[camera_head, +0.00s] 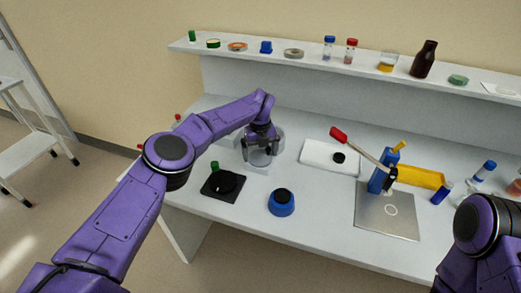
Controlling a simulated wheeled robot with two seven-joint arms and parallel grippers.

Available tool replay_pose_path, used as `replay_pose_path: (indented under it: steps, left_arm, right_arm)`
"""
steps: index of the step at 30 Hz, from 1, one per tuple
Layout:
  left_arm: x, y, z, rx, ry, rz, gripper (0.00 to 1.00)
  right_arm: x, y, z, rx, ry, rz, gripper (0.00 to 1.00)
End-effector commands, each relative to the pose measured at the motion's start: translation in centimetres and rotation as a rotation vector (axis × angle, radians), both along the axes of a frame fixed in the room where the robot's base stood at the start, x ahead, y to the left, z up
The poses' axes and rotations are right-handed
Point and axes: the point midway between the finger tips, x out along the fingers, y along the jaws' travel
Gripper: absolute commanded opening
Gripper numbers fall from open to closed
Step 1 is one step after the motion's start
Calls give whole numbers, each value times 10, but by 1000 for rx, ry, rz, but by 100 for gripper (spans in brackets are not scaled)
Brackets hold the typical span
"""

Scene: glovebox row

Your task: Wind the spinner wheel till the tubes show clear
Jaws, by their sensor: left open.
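My left gripper (262,152) points down over a pale grey device (256,168) with a rounded grey bowl-like top. Its fingers are apart, at or just above that top; I cannot tell whether they touch it. A black square base (223,186) with a round black disc and a green knob (214,166) sits in front and to the left. I cannot tell which of these two is the spinner. No tubes show clearly in either one. My right arm shows at the lower right edge, but its gripper is out of view.
The back shelf (300,62) holds capped tubes and a brown bottle (424,60).

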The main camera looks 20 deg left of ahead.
Motion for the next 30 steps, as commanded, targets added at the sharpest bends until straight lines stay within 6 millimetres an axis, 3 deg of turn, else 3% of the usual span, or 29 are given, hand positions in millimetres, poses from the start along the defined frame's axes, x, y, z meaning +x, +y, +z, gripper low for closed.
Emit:
replay_pose_path:
  steps: [7,8,11,22,30]
  left_arm:
    - [0,0,-2,1,-1,0,100]
    - [0,0,-2,1,-1,0,94]
    - [0,0,-2,1,-1,0,61]
    - [0,0,-4,1,-1,-45,60]
    - [1,0,-6,2,-1,-216,60]
  right_arm:
    - [0,0,0,0,0,0,47]
    - [0,0,0,0,0,0,47]
    - [0,0,0,0,0,0,47]
    - [0,0,-7,0,0,0,47]
    - [0,0,-28,0,0,0,47]
